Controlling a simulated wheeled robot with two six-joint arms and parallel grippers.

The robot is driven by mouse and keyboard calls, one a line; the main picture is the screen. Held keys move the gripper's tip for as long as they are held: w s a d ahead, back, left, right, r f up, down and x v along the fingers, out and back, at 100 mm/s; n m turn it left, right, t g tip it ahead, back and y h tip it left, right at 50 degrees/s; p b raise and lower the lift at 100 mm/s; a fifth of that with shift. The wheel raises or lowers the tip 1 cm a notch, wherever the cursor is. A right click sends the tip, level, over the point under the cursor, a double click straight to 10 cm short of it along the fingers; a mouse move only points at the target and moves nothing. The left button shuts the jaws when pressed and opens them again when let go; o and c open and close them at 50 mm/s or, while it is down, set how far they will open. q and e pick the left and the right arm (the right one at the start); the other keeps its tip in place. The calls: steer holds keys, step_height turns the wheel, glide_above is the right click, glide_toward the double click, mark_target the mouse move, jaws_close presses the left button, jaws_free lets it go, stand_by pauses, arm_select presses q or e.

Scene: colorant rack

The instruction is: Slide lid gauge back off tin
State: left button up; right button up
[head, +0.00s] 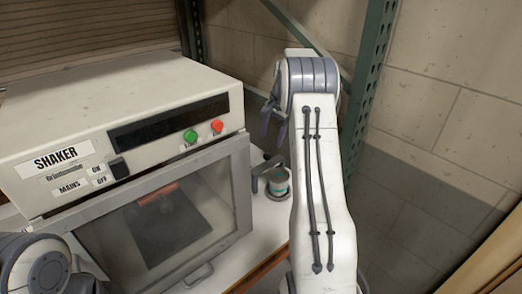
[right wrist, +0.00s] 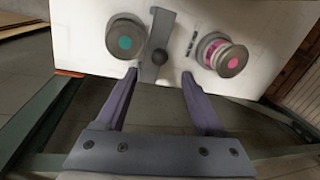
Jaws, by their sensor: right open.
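A small pale tin with a teal band (head: 279,182) stands on the white surface right of the shaker. In the right wrist view a round tin with a teal centre (right wrist: 125,41) is at top left. A dark grey bar, seemingly the lid gauge (right wrist: 157,45), is just right of it; the gauge also shows as a dark bracket (head: 257,173) beside the tin in the head view. I cannot tell whether they touch. My right gripper (right wrist: 161,75) is open and empty, its fingertips short of the gauge; it also shows in the head view (head: 273,128). My left gripper is out of view.
The shaker (head: 130,125) with its glazed door fills the left. A second round tin with pink (right wrist: 222,54) is right of the gauge in the wrist view. A green rack post (head: 371,75) stands behind my right arm. The white surface's edge is near the tins.

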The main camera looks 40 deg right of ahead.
mark_target(268, 153)
steer(key=f+p, duration=0.1)
steer(key=f, duration=0.2)
steer(key=w+f+p, duration=0.1)
steer(key=f, duration=0.1)
steer(key=f+p, duration=0.1)
steer(key=f, duration=0.2)
steer(key=shift+w+a+f, duration=0.1)
steer(key=shift+w+f, duration=0.2)
steer(key=shift+f, duration=0.05)
steer(key=shift+w+f, duration=0.15)
steer(key=shift+f, duration=0.55)
jaws_close()
stand_by(0.4)
